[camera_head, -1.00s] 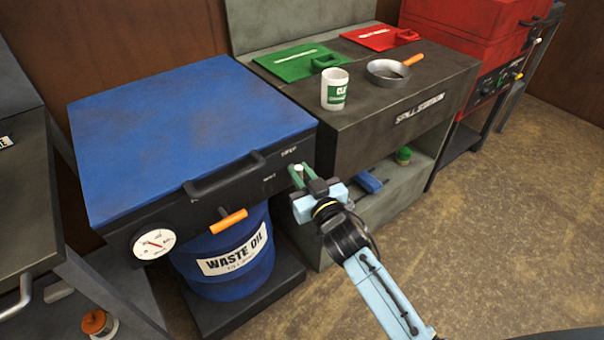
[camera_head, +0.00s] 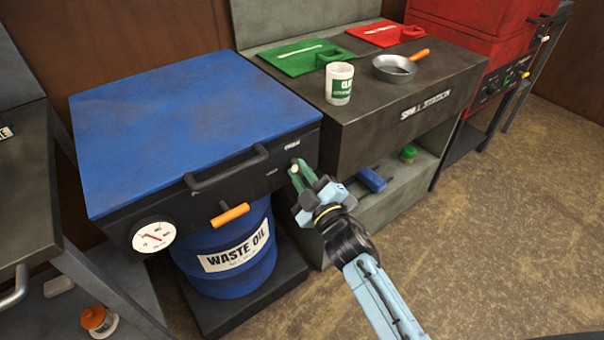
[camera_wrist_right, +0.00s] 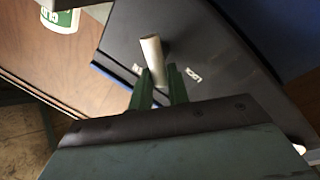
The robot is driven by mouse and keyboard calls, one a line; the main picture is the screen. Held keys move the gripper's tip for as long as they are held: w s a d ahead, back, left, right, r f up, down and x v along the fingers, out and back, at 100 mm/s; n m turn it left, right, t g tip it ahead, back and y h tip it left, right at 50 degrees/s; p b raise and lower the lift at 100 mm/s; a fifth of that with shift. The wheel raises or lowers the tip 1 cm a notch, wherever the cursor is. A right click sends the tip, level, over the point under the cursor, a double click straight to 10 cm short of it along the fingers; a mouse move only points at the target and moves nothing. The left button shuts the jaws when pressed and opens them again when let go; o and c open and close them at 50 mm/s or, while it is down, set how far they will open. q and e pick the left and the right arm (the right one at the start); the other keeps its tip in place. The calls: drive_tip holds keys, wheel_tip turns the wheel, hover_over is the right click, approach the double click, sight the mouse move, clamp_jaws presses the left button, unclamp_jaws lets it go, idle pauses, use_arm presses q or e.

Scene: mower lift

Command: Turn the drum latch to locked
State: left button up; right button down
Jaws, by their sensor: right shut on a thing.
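The drum latch (camera_wrist_right: 155,62) is a pale, round-ended peg on the black front of the waste oil drum cabinet (camera_head: 160,207). The latch's base is partly hidden by the fingers. My left gripper is not in view.
The blue lid (camera_head: 190,120) is closed, with a black handle (camera_head: 228,168). An orange handle (camera_head: 230,214) and gauge (camera_head: 153,236) are on the front. The spill station (camera_head: 410,105) at right holds a cup (camera_head: 339,84) and pan (camera_head: 395,68). Floor is clear at right.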

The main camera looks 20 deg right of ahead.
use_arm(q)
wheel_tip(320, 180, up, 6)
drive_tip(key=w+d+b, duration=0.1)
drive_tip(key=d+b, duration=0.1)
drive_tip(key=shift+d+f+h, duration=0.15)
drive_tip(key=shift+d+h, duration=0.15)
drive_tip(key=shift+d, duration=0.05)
use_arm(e)
drive_tip(key=shift+a+f+n+y, duration=0.15)
drive_tip(key=shift+n+y, duration=0.3)
drive_tip(key=shift+n, duration=1.2)
drive_tip(key=shift+d+f+n+y, duration=0.1)
drive_tip(key=shift+f+n+y, duration=0.25)
drive_tip(key=shift+n, duration=1.35)
drive_tip(key=shift+a+f+n+y, duration=0.15)
drive_tip(key=shift+n+y, duration=0.35)
drive_tip(key=shift+n, duration=1.15)
drive_tip(key=shift+d, duration=0.1)
drive_tip(key=c, duration=1.3)
unclamp_jaws()
drive_tip(key=shift+c, duration=0.2)
drive_tip(key=shift+s, duration=0.1)
